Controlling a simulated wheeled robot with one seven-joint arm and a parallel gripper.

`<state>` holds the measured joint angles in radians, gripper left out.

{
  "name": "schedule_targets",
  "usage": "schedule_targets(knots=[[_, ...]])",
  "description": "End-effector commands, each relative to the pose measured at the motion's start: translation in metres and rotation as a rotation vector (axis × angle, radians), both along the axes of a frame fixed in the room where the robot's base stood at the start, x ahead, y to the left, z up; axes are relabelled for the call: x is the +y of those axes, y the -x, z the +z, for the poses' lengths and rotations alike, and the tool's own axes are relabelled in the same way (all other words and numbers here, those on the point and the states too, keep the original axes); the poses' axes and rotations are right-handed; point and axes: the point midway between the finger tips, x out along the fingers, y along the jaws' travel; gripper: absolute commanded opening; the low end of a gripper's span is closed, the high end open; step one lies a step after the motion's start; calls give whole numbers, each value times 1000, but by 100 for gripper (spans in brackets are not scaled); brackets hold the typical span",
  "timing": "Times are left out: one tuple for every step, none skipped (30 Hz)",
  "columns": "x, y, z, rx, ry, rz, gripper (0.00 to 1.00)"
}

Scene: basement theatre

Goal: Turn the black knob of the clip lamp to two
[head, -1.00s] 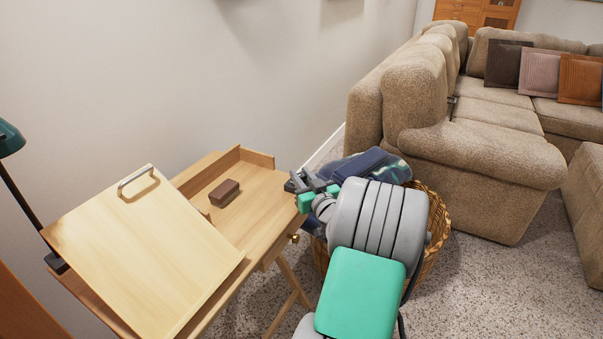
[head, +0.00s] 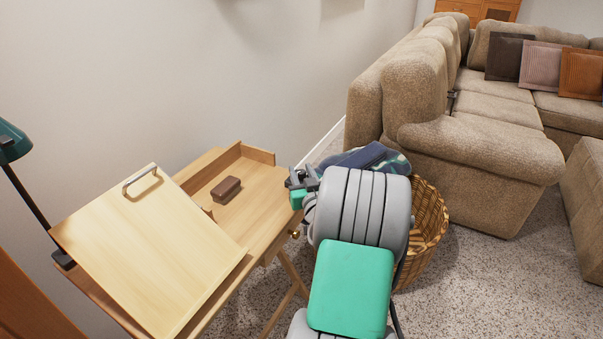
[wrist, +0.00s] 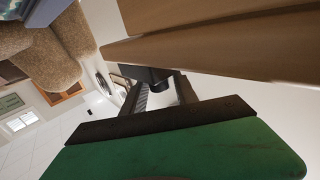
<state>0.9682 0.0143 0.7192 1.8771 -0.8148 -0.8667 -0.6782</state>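The clip lamp stands at the left edge of the head view, with a dark green shade (head: 12,142), a thin black arm and a black clamp (head: 64,259) on the desk's edge. I cannot make out its black knob. My gripper (head: 300,179) is well to the right of the lamp, near the desk's right end. In the wrist view my gripper (wrist: 163,92) has its two fingers apart, with no held object discernible. A dark blocky shape shows by the fingertips there; I cannot tell what it is.
The wooden desk (head: 262,188) has a tilted board (head: 150,250) with a metal handle and a brown block (head: 225,190). A wicker basket (head: 428,225) with dark cloth stands right of the desk. A beige sofa (head: 480,155) is behind. Wall lies beyond the desk.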

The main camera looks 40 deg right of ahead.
Motion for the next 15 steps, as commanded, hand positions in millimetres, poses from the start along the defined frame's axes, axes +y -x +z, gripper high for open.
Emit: schedule_targets(knots=[[0,0,0,1,0,0,40],[0,0,-1,1,0,0,42],[0,0,-1,1,0,0,45],[0,0,-1,1,0,0,46],[0,0,-1,2,-1,0,46],[0,0,-1,2,-1,0,46],[0,0,-1,2,-1,0,46],[0,0,-1,2,-1,0,46],[0,0,-1,2,-1,0,46],[0,1,-1,2,-1,-1,46],[0,2,-1,2,-1,-1,46],[1,4,-1,2,-1,-2,46],[2,7,-1,3,-1,-3,46],[4,11,-1,2,0,-3,46],[7,17,-2,2,-2,-4,46]])
